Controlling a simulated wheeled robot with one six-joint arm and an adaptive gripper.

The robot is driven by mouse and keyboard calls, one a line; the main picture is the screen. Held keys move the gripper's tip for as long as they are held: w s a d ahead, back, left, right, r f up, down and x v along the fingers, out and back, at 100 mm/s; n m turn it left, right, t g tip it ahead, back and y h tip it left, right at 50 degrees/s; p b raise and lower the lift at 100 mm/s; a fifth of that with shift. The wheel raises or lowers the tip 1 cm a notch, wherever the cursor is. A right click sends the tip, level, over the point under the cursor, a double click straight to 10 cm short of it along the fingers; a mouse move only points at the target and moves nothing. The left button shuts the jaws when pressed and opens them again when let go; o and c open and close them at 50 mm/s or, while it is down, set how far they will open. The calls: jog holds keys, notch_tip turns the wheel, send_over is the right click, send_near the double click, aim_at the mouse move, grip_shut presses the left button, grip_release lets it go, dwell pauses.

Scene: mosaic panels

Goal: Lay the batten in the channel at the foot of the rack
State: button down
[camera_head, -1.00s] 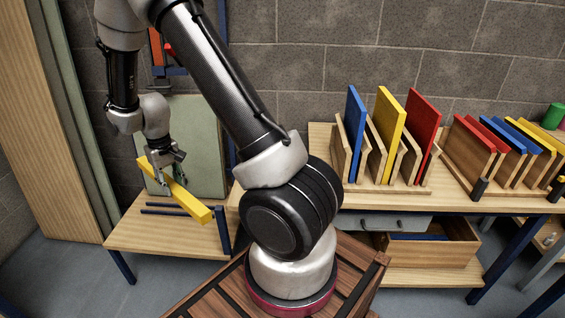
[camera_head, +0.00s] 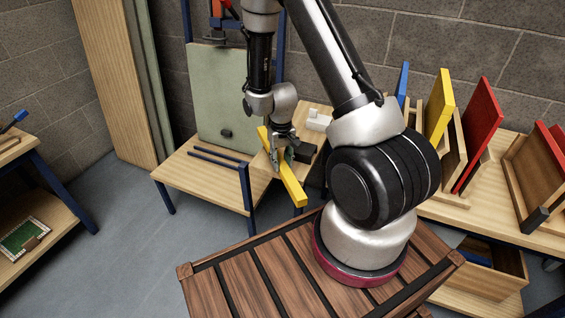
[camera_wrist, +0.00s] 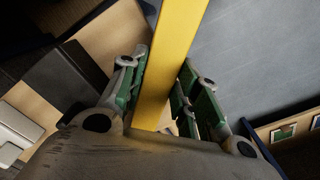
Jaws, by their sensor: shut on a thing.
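The batten is a yellow bar (camera_head: 294,187) held at a slant by my gripper (camera_head: 281,158), its near end tilted down to the right. In the wrist view the batten (camera_wrist: 178,40) runs between the two green-padded fingers of my gripper (camera_wrist: 165,88). The rack with blue uprights (camera_head: 188,22) stands against the wall with a grey-green panel (camera_head: 222,95) in it. At its foot, two parallel dark blue rails (camera_head: 218,157) lie on a low wooden bench, forming what looks like the channel. The batten is right of the rails, apart from them.
A blue post (camera_head: 247,188) rises at the bench's front right corner, close to the batten. The workbench on the right carries panels in wooden holders (camera_head: 438,105). A low table (camera_head: 45,195) stands at the left. Grey floor (camera_head: 120,225) is clear between.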

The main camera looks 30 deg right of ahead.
jog(key=shift+f, duration=0.7)
jog(key=c, duration=1.1)
grip_release()
jog(key=shift+f, duration=0.15)
jog(key=shift+o, duration=0.2)
